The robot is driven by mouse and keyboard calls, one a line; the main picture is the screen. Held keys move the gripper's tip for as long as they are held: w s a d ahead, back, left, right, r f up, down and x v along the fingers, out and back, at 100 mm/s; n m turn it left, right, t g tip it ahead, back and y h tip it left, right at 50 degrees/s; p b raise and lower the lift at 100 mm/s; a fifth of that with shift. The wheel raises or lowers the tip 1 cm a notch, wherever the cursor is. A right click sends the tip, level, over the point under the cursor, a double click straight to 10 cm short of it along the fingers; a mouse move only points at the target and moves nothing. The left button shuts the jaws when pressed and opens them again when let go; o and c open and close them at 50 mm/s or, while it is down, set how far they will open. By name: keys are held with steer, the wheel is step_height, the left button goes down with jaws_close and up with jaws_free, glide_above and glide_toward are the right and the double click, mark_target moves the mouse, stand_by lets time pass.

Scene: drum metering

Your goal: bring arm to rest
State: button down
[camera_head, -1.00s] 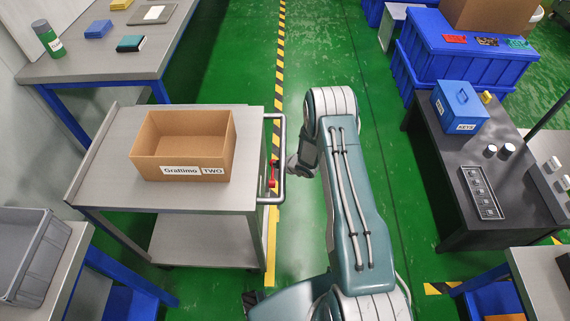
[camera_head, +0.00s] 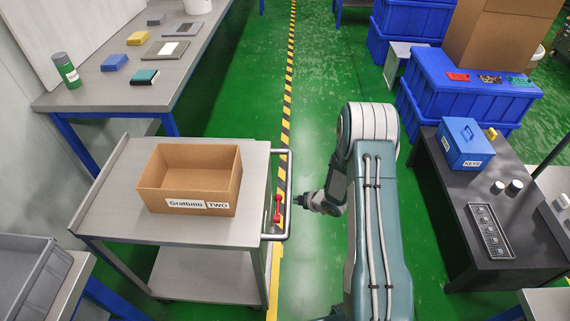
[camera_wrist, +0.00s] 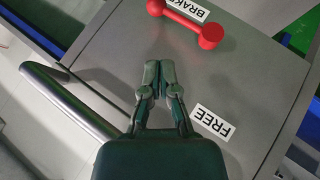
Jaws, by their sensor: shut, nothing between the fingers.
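My arm reaches forward over the green floor, and my gripper (camera_head: 302,201) points left toward the cart's handle (camera_head: 288,195). In the wrist view my gripper (camera_wrist: 158,75) is shut and empty, with its fingertips together in front of the cart's side panel (camera_wrist: 255,85). A red brake lever (camera_wrist: 190,22) lies on that panel beside a BRAKE label, above the fingertips and apart from them. A FREE label (camera_wrist: 213,122) is to the lower right. In the head view the red lever (camera_head: 277,208) shows at the cart's right end.
A black table (camera_head: 520,225) with a blue KEYS box (camera_head: 465,144) is at right. The cart's handle bar (camera_wrist: 70,100) runs close left of my gripper. Green floor is clear ahead.

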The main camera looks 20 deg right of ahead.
steer(key=shift+r, duration=0.1)
step_height(320, 180, up, 28)
steer(key=s+d+m+h, duration=0.3)
steer(key=m+h, duration=0.3)
steer(key=m, duration=0.2)
steer(key=s+a+r+m+g+h, duration=0.1)
steer(key=s+a+r+m, duration=0.25)
steer(key=s+r, duration=0.6)
steer(key=s+a+r+m+y, duration=0.1)
steer(key=s+a+r+m, duration=0.1)
steer(key=s, duration=0.6)
steer(key=s+a+r+m+g+y, duration=0.1)
steer(key=s+a+m, duration=0.2)
steer(key=s, duration=0.6)
steer(key=shift+a+r+g, duration=0.25)
steer(key=shift+r+g, duration=0.05)
steer(key=shift+r, duration=0.05)
steer(key=shift+s, duration=0.1)
